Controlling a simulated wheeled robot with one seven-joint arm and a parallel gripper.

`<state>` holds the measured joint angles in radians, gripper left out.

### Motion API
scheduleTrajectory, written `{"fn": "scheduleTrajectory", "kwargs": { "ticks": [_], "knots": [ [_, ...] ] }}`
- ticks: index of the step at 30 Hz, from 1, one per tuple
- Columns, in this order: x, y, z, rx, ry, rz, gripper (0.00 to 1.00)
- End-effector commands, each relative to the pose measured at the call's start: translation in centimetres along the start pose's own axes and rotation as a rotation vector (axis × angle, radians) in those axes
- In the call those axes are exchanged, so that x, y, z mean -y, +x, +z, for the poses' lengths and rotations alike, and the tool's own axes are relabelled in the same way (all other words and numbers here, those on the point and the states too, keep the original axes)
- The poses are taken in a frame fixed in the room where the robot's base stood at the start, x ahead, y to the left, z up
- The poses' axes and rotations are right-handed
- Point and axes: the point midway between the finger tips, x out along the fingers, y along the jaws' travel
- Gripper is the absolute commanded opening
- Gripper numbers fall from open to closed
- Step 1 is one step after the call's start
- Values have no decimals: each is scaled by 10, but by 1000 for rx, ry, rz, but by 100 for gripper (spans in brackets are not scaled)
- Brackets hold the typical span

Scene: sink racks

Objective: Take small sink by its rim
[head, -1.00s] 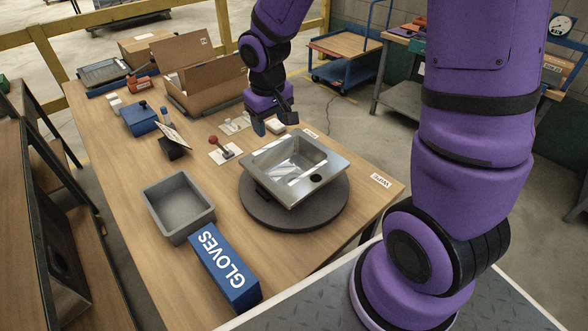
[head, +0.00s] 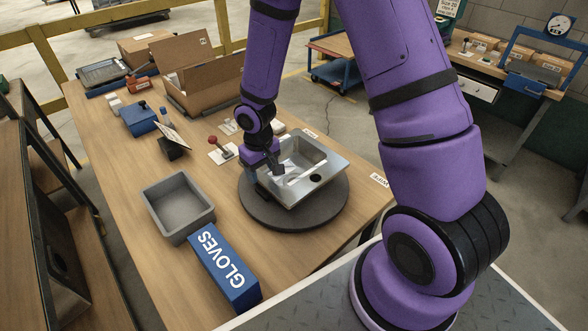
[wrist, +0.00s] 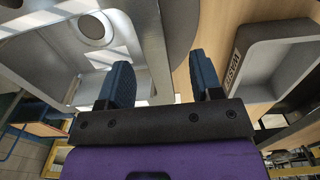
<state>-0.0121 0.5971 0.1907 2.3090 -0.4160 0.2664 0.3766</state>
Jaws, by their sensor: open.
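The small steel sink (head: 333,160) sits on a round dark turntable (head: 300,217) near the right end of the workbench. Its drain and inner walls show in the head view. My gripper (head: 274,168) is at the sink's left side, pointing down. In the wrist view the open gripper (wrist: 163,80) has one finger over the bowl side and one outside. The sink's rim (wrist: 152,45) runs between these two fingers, with gaps showing. I cannot tell whether either finger touches it.
A grey bin (head: 178,207) and a blue gloves box (head: 223,271) stand left of the turntable. A red-knobbed lever (head: 222,148) is close behind my gripper. A cardboard box (head: 205,75) stands farther back.

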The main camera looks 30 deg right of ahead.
Motion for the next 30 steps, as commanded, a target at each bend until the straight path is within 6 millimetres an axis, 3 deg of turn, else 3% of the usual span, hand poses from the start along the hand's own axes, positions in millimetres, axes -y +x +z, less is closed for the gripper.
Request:
{"fn": "scheduleTrajectory", "kwargs": {
  "ticks": [12, 23, 30],
  "knots": [
    [-6, 45, -2, 1, -1, 0, 60],
    [-7, 52, -2, -1, 0, 0, 60],
    [-7, 52, -2, -1, 0, 0, 7]
  ]
}}
